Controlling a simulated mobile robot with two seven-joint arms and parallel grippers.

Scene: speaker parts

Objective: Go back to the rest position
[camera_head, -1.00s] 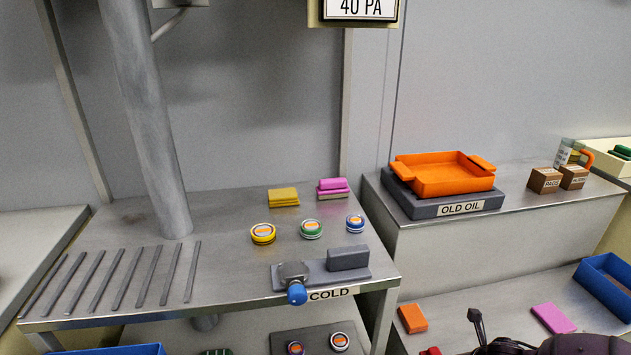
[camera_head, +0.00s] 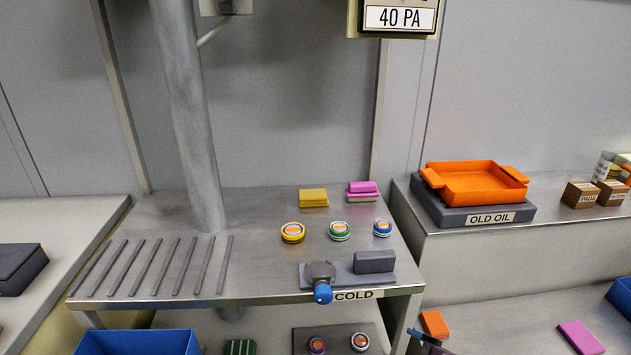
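A small part of what looks like my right gripper (camera_head: 428,343) shows at the bottom edge, right of centre. It is dark with a blue tip, in front of the steel table's right leg and the lower shelf. Most of it is cut off by the frame, so I cannot tell whether its fingers are open or shut, or whether it holds anything. My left gripper is not in view.
A steel table (camera_head: 255,270) carries yellow, green and blue round tins (camera_head: 340,231), sponges (camera_head: 313,198) and a blue-knobbed fixture (camera_head: 323,292) labelled COLD. An orange tray (camera_head: 475,183) stands on the right counter. A blue bin (camera_head: 135,342) is below left. A post (camera_head: 190,120) rises behind.

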